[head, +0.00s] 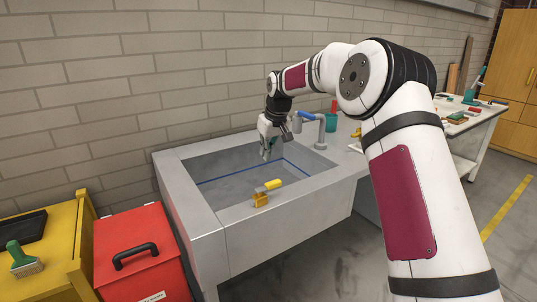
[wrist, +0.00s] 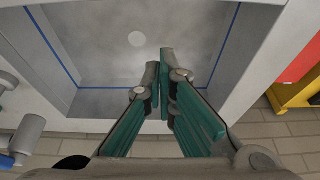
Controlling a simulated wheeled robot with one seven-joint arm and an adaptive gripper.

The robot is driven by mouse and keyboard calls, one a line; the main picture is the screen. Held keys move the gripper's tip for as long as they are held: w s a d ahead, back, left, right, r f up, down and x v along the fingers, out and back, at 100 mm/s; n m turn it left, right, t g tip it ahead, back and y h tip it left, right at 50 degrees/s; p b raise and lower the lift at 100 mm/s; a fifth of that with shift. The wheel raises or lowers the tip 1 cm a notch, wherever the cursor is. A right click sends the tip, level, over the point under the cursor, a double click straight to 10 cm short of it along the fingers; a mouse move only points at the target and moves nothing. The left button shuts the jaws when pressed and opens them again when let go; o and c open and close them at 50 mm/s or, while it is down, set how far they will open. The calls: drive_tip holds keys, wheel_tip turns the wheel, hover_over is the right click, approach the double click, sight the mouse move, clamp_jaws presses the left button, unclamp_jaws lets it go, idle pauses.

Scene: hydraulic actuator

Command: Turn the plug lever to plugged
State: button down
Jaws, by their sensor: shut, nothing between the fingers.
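The grey sink (head: 185,152) has a deep basin with a blue line around its inside. A small lever with a yellow handle (head: 273,184) and a yellow base sits on the front rim; it appears to be the plug lever. The handle points right and slightly toward the back. The lever does not show in the wrist view. My gripper (head: 266,157) points down over the basin, behind the lever and apart from it. In the wrist view its teal fingers (wrist: 159,68) are together and empty. A pale round spot (wrist: 137,39), perhaps the drain, shows on the basin floor.
A grey faucet with a blue handle (head: 313,117) stands close to the right of my gripper. A teal cup (head: 331,122) is behind it. A red box (head: 137,252) and a yellow cabinet (head: 75,240) stand left of the sink. The brick wall is behind.

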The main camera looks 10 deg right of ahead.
sight(269, 188)
drive_tip(key=shift+s+d+f+p, duration=0.1)
drive_tip(key=shift+s+f+p, duration=0.15)
drive_tip(key=shift+f, duration=0.9)
drive_tip(key=shift+s+d+f+p, duration=0.1)
drive_tip(key=shift+s+f+p, duration=0.2)
drive_tip(key=shift+f, duration=0.9)
drive_tip(key=shift+s+f+p, duration=0.2)
drive_tip(key=shift+s+f, duration=0.05)
drive_tip(key=shift+f, duration=0.9)
